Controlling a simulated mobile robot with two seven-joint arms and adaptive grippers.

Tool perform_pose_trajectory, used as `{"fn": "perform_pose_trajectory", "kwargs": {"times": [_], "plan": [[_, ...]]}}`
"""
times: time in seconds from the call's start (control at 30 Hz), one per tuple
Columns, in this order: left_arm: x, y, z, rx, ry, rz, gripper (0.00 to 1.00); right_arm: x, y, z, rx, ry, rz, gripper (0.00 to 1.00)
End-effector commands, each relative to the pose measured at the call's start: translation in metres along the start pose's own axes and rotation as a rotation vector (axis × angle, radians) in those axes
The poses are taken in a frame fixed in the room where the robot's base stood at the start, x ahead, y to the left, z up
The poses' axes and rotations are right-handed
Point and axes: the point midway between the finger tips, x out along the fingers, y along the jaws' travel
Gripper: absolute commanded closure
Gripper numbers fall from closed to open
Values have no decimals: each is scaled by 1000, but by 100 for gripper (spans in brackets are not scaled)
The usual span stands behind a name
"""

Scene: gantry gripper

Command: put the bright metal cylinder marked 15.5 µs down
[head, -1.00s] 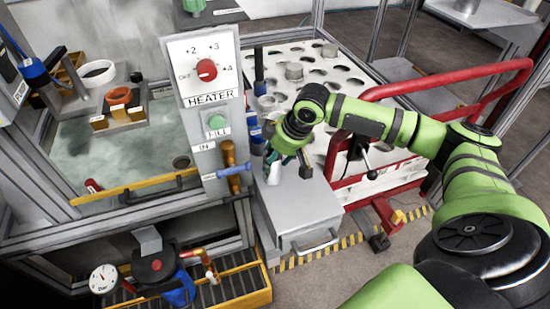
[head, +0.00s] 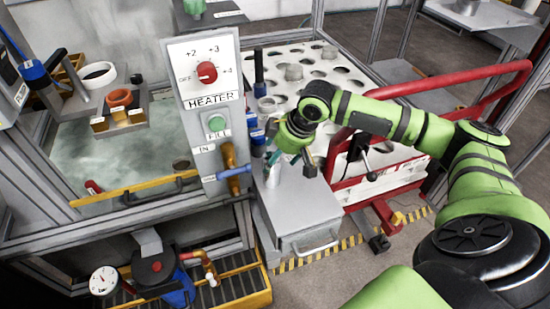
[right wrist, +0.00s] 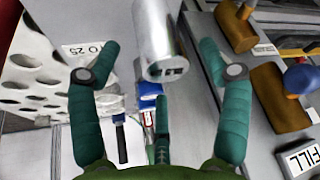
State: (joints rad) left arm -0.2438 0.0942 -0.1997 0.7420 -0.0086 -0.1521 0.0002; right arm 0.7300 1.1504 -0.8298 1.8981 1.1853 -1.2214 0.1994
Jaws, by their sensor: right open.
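The bright metal cylinder (head: 272,176) is at the left edge of the top of the grey metal cabinet (head: 305,207), below my right gripper (head: 281,164). In the right wrist view the cylinder (right wrist: 158,38) shows at top centre, with dark marking on its near end that is too small to read. My right gripper (right wrist: 158,60) is open, its teal fingers spread to either side of the cylinder with visible gaps. In the head view the gripper partly hides the cylinder, so its exact contact with the cabinet is hard to tell. My left gripper is out of view.
The heater panel (head: 205,75) with blue and orange valve handles stands close on the left. A white perforated rack (head: 345,85) is behind, with a red rail (head: 440,85) on the right. The front of the cabinet top is clear.

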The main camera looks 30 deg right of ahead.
Motion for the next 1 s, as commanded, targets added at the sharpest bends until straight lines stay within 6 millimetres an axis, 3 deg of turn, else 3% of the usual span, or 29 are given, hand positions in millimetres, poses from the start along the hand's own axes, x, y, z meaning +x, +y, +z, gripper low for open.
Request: {"fn": "perform_pose_trajectory", "kwargs": {"times": [0.2,0.4,0.6,1.0], "plan": [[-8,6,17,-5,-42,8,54,-51,1,-1,-1,2,5,22],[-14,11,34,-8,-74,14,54,-84,1,-1,0,1,3,22],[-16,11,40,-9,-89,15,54,-97,0,0,0,1,1,22],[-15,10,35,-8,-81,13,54,-97,0,0,0,0,0,22]]}}
